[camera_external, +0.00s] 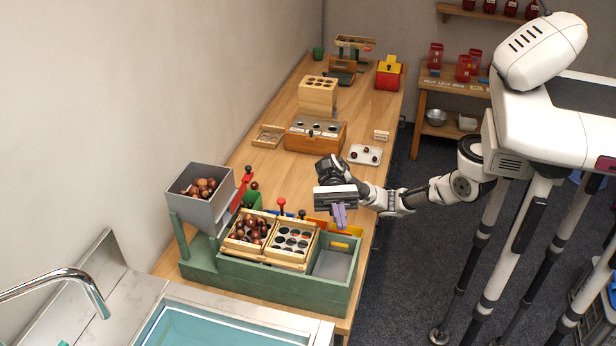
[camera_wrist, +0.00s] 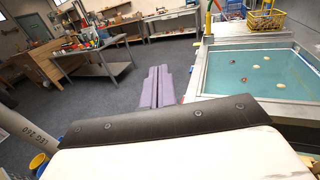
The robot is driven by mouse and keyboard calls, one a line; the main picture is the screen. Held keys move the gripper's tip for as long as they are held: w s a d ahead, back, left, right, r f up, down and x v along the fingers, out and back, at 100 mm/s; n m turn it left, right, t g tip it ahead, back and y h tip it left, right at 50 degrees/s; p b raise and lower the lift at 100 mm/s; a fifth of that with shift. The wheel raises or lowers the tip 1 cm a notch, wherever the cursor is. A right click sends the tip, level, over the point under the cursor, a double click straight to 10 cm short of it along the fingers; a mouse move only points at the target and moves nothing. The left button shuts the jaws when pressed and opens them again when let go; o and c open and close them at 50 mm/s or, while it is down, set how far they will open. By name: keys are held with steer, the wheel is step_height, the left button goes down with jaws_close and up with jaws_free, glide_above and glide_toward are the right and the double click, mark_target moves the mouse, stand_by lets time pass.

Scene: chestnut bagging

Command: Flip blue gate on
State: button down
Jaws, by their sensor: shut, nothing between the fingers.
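My gripper (camera_external: 338,216) is above the right end of the green bagging stand (camera_external: 290,280), in front of its coloured panels. Its purple fingers are together and empty; they also show in the wrist view (camera_wrist: 157,88). Behind the wooden trays stands a row of coloured panels. A small blue patch, which seems to be the blue gate (camera_external: 289,213), shows left of the orange-red panel (camera_external: 318,223) and the yellow panel (camera_external: 346,232). A red-knobbed lever (camera_external: 281,202) and a dark knob (camera_external: 301,213) stand near it. Most of the blue part is hidden, and its setting cannot be told.
A grey hopper (camera_external: 200,205) of chestnuts stands at the left. One tray (camera_external: 248,232) holds chestnuts; a holed tray (camera_external: 291,243) is beside it. A white plate (camera_external: 365,154) and wooden boxes stand farther back. The sink (camera_wrist: 248,72) shows right of my fingers.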

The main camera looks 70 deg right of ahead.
steer(key=w+d+f+m+t, duration=0.1)
steer(key=w+d+f+t, duration=0.1)
steer(key=w+d, duration=0.1)
steer(key=w+d+f+m+t+h+b, duration=0.1)
steer(key=w+d+f+t, duration=0.1)
steer(key=w+d+f, duration=0.1)
steer(key=w+d+f+m+t, duration=0.2)
steer(key=w+d, duration=0.1)
steer(key=w, duration=0.2)
steer(key=shift+d+f+h+b, duration=0.3)
steer(key=shift+d+f+b, duration=0.05)
steer(key=shift+b, duration=0.05)
steer(key=w+d+f+t, duration=0.1)
steer(key=w+d+f+m+h, duration=0.1)
steer(key=d, duration=0.1)
steer(key=w+d+f+m+t+b, duration=0.1)
steer(key=d, duration=0.1)
steer(key=shift+w+d+t+h, duration=0.25)
steer(key=shift+w+t+h, duration=0.05)
steer(key=w+d+f+m+t+h, duration=0.1)
steer(key=w+d+f, duration=0.1)
steer(key=d, duration=0.5)
steer(key=w+d+f+m+t+h+b, duration=0.1)
steer(key=w+d+f+m+h, duration=0.1)
steer(key=d, duration=0.4)
steer(key=shift+w+d+f+m+t+h, duration=0.3)
steer(key=shift+w+d+f+t, duration=0.1)
steer(key=shift+f, duration=0.15)
steer(key=shift+a, duration=0.1)
